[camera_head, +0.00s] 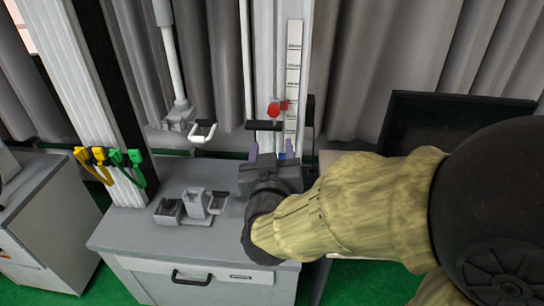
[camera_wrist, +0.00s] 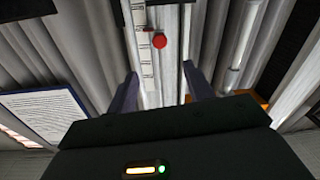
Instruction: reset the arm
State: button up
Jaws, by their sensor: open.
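My gripper (camera_head: 270,152) is at the end of my arm, which reaches in from the right over the grey cabinet in the head view. Its two fingers stand apart with nothing between them. In the wrist view my gripper (camera_wrist: 160,92) also shows open and empty, pointing at the tower column. The white drop tower (camera_head: 264,60) with its marked ruler (camera_head: 293,70) rises behind the gripper. A red knob (camera_head: 273,110) sits on the tower above the fingers; it also shows in the wrist view (camera_wrist: 159,40). My arm hides part of the cabinet top.
The grey cabinet (camera_head: 130,235) bears a small grey holder (camera_head: 197,204) left of my gripper. A white-handled part (camera_head: 203,131) hangs at the back. Yellow and green clamps (camera_head: 110,160) are on the left pillar. A dark monitor (camera_head: 445,115) stands at the right.

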dwell(0.4)
jog(key=d+f+g+y+p, duration=0.2)
jog(key=d+f+g+p, duration=0.1)
jog(key=d+f+g, duration=0.4)
jog(key=s+d+f+m+g+h+p, duration=0.2)
jog(key=s+d+f+g, duration=0.5)
jog(key=s+d, duration=0.3)
jog(key=shift+s+d+g+p, duration=0.2)
jog(key=shift+d+g+p, duration=0.15)
jog(key=shift+g, duration=0.35)
jog(key=shift+w, duration=0.1)
jog(key=shift+a, duration=0.1)
